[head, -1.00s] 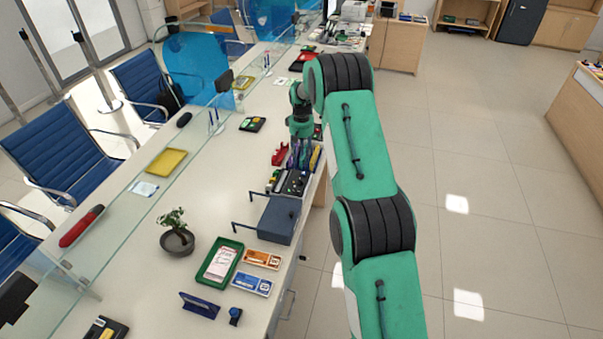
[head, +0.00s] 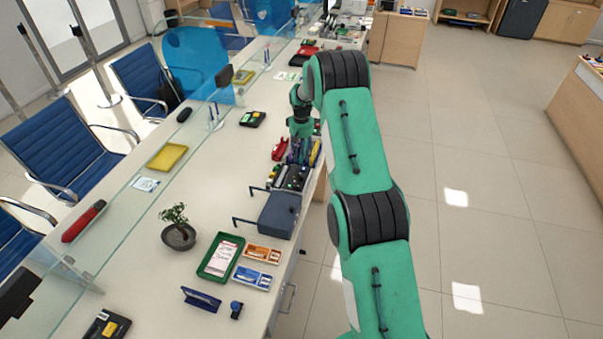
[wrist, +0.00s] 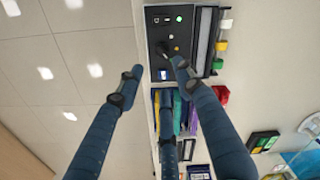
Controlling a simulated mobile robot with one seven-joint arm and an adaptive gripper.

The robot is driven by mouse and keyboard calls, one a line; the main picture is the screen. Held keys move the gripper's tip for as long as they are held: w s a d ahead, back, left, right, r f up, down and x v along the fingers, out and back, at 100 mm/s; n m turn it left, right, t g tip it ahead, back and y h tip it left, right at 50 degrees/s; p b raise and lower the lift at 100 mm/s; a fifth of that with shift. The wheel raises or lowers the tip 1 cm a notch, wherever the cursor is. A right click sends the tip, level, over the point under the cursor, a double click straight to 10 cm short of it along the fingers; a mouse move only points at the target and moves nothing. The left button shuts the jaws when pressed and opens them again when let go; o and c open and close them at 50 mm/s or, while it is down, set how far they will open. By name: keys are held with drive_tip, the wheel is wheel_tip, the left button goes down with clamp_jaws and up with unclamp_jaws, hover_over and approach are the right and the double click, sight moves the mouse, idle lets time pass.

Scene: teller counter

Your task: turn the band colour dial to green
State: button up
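The dark control panel (wrist: 154,68) is at the top middle of the wrist view; it also shows in the head view (head: 292,178) on the counter beyond the blue-grey box. A small dark knob (wrist: 163,48), which looks like the band colour dial, sits on the panel; its setting is too small to read. A green spot (wrist: 179,18) and a yellowish spot (wrist: 171,36) show near it. My gripper (wrist: 156,72) is open and empty, its fingers spread. One fingertip overlaps the panel close to the knob; I cannot tell whether they touch. Another finger is left of the panel, over the floor.
Upright coloured folders (wrist: 187,112) stand beside the panel, under my fingers. A rack with coloured tabs (wrist: 207,42) and a red item (wrist: 221,95) are to its right. In the head view, the blue-grey box (head: 279,215) with handles stands nearer. Floor right of the counter is clear.

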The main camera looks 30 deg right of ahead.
sight(301, 176)
wheel_tip(301, 176, down, 11)
drive_tip(key=shift+f, duration=0.1)
idle(0.4)
drive_tip(key=shift+c, duration=0.5)
clamp_jaws()
